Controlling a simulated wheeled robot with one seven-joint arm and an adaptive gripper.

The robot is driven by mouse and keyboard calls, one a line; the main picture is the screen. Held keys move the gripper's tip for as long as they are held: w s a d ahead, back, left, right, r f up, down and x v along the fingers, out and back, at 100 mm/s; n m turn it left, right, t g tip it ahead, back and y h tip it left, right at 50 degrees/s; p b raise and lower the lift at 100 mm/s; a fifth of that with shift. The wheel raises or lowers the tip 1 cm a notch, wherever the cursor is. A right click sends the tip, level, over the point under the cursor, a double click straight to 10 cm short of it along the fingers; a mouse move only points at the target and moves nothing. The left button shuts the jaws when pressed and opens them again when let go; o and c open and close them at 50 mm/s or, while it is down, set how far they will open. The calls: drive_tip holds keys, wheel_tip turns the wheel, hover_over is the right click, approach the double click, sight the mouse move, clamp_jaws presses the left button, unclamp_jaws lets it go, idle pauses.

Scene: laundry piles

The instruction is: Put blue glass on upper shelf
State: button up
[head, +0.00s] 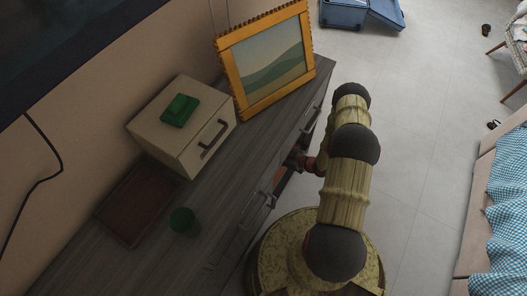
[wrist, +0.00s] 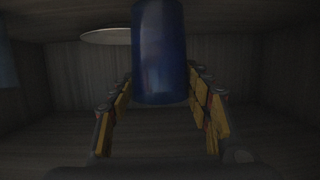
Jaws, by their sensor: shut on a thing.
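The blue glass (wrist: 160,55) is a dark blue cylinder in the middle of the wrist view, between the two yellow fingers of my gripper (wrist: 163,100). My gripper is shut on it. Around them is a dim wooden compartment (wrist: 70,75) with a back wall, side walls and a floor. I cannot tell from these views whether it is the upper shelf, or whether the glass touches its floor. In the head view my gripper (head: 297,162) is at the front of the grey wooden cabinet (head: 160,245), partly hidden; the blue glass does not show there.
A pale round thing (wrist: 106,36) is behind the glass. A bluish thing (wrist: 8,65) shows at the left edge. On the cabinet top are a picture frame (head: 229,65), a beige box (head: 157,133), a brown tray (head: 128,207) and a green glass (head: 182,220). Open floor (head: 420,130) lies to the right.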

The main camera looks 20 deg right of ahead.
drive_tip(key=shift+w+a, duration=0.2)
drive_tip(key=shift+w, duration=0.1)
drive_tip(key=b+x, duration=0.1)
drive_tip(key=x, duration=0.2)
drive_tip(key=shift+s+f+b, duration=0.15)
drive_tip(key=shift+f+b, duration=0.05)
drive_tip(key=shift+b, duration=0.2)
drive_tip(key=shift+f, duration=0.1)
drive_tip(key=shift+f, duration=0.15)
drive_tip(key=o, duration=1.3)
